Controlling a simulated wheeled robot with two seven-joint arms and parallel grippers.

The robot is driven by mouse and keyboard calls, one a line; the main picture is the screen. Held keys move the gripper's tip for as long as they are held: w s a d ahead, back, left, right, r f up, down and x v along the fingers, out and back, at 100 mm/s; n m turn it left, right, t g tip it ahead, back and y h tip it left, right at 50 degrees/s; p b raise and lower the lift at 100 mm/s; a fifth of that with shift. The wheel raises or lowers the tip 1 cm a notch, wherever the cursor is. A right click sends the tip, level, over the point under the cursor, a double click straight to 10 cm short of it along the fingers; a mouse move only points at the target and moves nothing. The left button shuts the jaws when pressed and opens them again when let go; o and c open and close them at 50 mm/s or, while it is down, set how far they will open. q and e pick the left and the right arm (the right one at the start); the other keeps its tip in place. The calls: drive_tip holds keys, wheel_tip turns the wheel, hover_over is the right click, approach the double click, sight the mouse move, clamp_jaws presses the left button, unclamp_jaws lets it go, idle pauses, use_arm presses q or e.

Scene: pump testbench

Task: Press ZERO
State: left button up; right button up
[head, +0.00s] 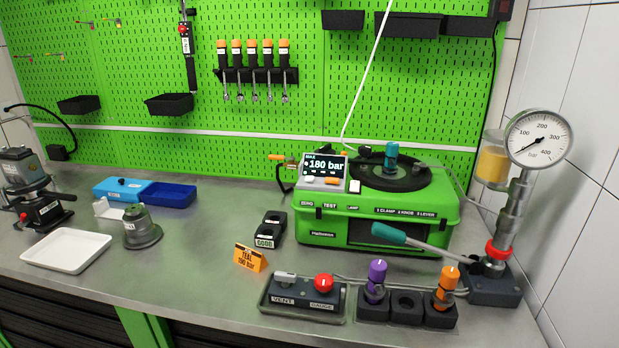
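The green pump tester (400,215) stands on the bench right of centre. Its tilted display (324,165) reads 180 bar. The label ZERO (307,204) is on the tester's front edge, left of the labels TEST (330,206) and LAMP. A small light button (309,180) sits under the display above the ZERO label, beside an orange button (332,181). A white switch (354,186) is to their right. I cannot tell whether any button is pressed in. Neither of my grippers is in the head view, and nothing covers the buttons.
An orange card (250,257), a VENT block (302,296) with a red knob and a black holder (405,302) with purple and orange valves stand in front. A teal-handled lever (390,234) and a gauge (539,139) are right.

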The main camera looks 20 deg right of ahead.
clamp_jaws()
idle(1.5)
